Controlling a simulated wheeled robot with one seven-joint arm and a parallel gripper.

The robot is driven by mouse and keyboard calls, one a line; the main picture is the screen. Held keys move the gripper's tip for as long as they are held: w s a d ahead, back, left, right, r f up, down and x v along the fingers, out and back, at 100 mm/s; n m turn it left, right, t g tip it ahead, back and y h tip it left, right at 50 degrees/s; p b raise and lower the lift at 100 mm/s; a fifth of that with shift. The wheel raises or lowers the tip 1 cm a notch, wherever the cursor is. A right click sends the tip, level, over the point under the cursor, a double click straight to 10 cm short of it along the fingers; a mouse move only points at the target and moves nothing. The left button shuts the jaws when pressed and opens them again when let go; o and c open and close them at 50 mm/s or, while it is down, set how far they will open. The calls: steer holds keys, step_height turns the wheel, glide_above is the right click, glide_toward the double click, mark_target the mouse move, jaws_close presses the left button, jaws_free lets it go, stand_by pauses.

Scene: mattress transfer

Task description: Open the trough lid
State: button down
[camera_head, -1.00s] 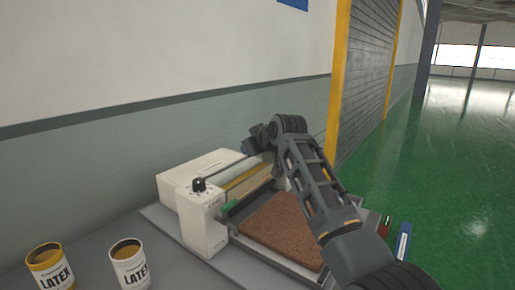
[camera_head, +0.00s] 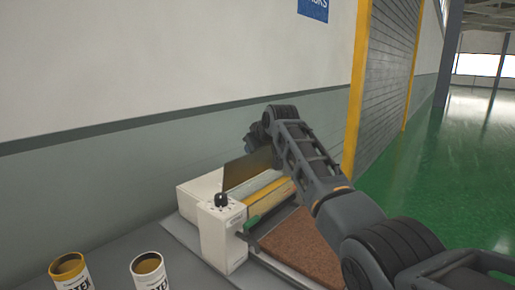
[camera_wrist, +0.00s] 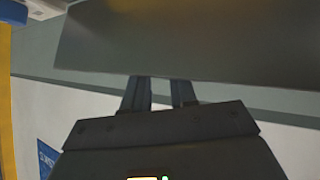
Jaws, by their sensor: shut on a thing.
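The trough lid (camera_head: 246,170) is a thin dark panel tilted up, nearly upright, over the white machine (camera_head: 222,240). In the wrist view the lid (camera_wrist: 190,38) fills the top as a broad grey sheet. My gripper (camera_wrist: 160,82) is shut on the lid's edge, with both fingers meeting it there. In the head view my gripper (camera_head: 256,138) is at the lid's upper right, partly hidden by my arm. The yellowish trough (camera_head: 268,192) shows below the raised lid.
A brown slab (camera_head: 300,240) lies on the machine's bed, partly behind my arm. Two open latex cans (camera_head: 150,270) stand on the grey table (camera_head: 110,250) at the lower left. The wall (camera_head: 90,170) is close behind the machine.

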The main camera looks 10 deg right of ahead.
steer(key=shift+w+a, duration=0.4)
steer(key=shift+a, duration=0.1)
steer(key=shift+f, duration=0.1)
steer(key=c, duration=1.6)
jaws_free()
steer(key=shift+a, duration=0.1)
steer(key=shift+c, duration=0.2)
steer(key=o, duration=0.7)
steer(key=shift+d, duration=0.25)
steer(key=shift+b+v, duration=0.5)
steer(key=shift+v, duration=3.4)
steer(key=shift+f, duration=0.1)
steer(key=shift+c, duration=0.2)
